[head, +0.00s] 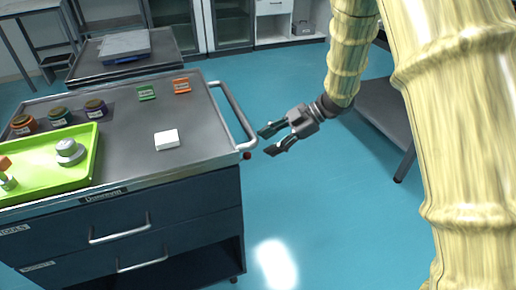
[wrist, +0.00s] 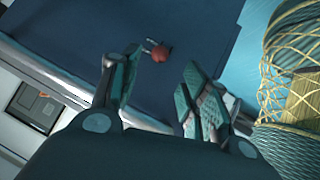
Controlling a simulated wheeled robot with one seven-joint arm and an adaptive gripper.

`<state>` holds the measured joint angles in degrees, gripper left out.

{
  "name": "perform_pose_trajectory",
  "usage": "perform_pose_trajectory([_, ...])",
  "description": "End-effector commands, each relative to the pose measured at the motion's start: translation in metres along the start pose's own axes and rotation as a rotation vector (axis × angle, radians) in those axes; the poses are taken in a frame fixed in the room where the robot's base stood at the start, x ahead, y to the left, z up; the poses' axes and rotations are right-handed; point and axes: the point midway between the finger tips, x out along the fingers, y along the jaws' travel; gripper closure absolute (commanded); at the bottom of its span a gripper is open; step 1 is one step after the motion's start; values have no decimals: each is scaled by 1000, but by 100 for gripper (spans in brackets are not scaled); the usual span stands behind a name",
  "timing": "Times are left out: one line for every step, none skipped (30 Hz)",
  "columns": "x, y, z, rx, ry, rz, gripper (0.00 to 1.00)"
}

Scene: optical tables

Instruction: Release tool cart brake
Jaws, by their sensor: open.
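The tool cart (head: 200,205) is dark blue with a grey top and stands at the left of the head view. A silver push handle (head: 236,115) curves out from its right end. A small red knob (head: 247,155) sits at the cart's front right corner, just under the handle's end. In the wrist view the red knob (wrist: 162,53) shows on a short metal stem, beyond the fingertips. My gripper (head: 268,141) is open and empty, just right of the handle and knob, apart from the knob. It also shows in the wrist view (wrist: 160,75), fingers spread.
On the cart top are a green tray (head: 88,180), a white block (head: 167,139), several small jars and two clips, orange (head: 181,86) and green (head: 146,92). A dark table (head: 385,112) stands right. The blue floor between is clear.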

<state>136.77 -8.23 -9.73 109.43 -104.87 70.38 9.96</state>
Motion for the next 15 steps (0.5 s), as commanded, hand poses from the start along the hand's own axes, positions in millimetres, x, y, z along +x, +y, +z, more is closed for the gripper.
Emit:
perform_pose_trajectory([-8,1,0,-1,0,2,55])
perform_pose_trajectory([-11,1,0,0,0,2,55])
perform_pose_trajectory([-16,0,0,0,0,2,55])
perform_pose_trajectory([-18,0,0,0,0,1,55])
perform_pose_trajectory([-21,0,0,0,0,1,55])
perform_pose_trajectory([-23,0,0,0,0,1,55])
perform_pose_trajectory([-25,0,0,1,0,1,55])
perform_pose_trajectory([-26,0,0,1,0,1,55])
perform_pose_trajectory([-28,0,0,1,1,1,55])
perform_pose_trajectory([-28,0,0,1,1,1,55])
perform_pose_trajectory([-29,0,0,1,1,1,55])
perform_pose_trajectory([-29,0,0,1,1,1,55])
perform_pose_trajectory([-29,0,0,1,1,1,55])
perform_pose_trajectory([-29,0,0,1,1,1,55])
perform_pose_trajectory([-29,0,0,1,1,1,55])
